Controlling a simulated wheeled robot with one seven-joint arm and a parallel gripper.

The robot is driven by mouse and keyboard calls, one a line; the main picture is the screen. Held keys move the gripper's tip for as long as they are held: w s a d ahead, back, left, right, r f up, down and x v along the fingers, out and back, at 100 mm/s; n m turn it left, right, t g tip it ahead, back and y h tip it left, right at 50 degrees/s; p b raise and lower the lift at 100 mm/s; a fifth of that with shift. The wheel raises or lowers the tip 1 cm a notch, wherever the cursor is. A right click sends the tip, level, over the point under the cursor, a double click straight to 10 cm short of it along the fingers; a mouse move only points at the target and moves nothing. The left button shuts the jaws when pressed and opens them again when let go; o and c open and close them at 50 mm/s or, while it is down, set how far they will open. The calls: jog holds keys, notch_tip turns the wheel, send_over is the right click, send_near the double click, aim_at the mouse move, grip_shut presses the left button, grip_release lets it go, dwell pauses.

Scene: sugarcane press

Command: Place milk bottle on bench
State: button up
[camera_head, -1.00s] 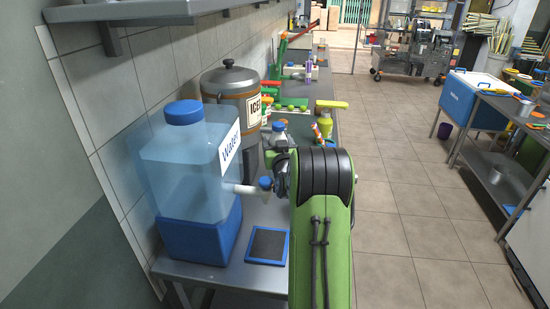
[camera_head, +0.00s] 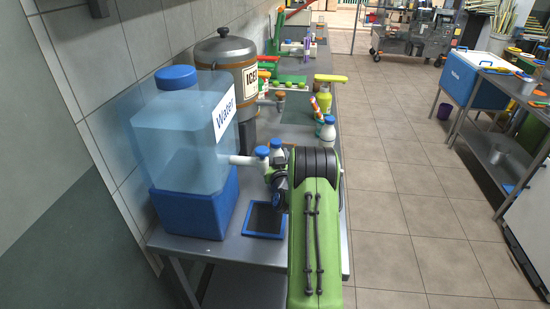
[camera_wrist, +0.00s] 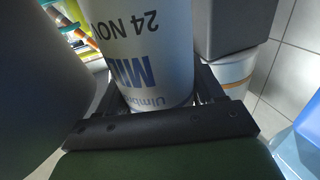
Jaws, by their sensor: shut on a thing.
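The milk bottle (camera_wrist: 138,45) fills the middle of the wrist view, white with dark and blue lettering upside down. My gripper (camera_wrist: 150,75) is shut around it, a dark finger on each side. In the head view my gripper (camera_head: 274,182) is low over the near part of the bench (camera_head: 298,133), mostly hidden by my green arm. A white bottle top with a blue cap (camera_head: 277,149) shows just above it and looks like the held bottle. I cannot tell whether its base touches the bench.
A blue water tank (camera_head: 178,140) with a white tap stands left of my gripper, a blue-framed dark mat (camera_head: 265,220) in front. An ice container (camera_head: 228,75) is behind. Another blue-capped white bottle (camera_head: 328,132) and a yellow-green bottle (camera_head: 324,98) stand near the bench's right edge.

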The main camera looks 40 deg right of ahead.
jog(key=shift+f, duration=0.15)
jog(key=o, duration=1.1)
jog(key=b+v, duration=0.4)
jog(key=v, duration=0.2)
jog(key=b+v, duration=0.5)
jog(key=v, duration=0.1)
jog(key=shift+r, duration=0.2)
jog(key=shift+w, duration=0.1)
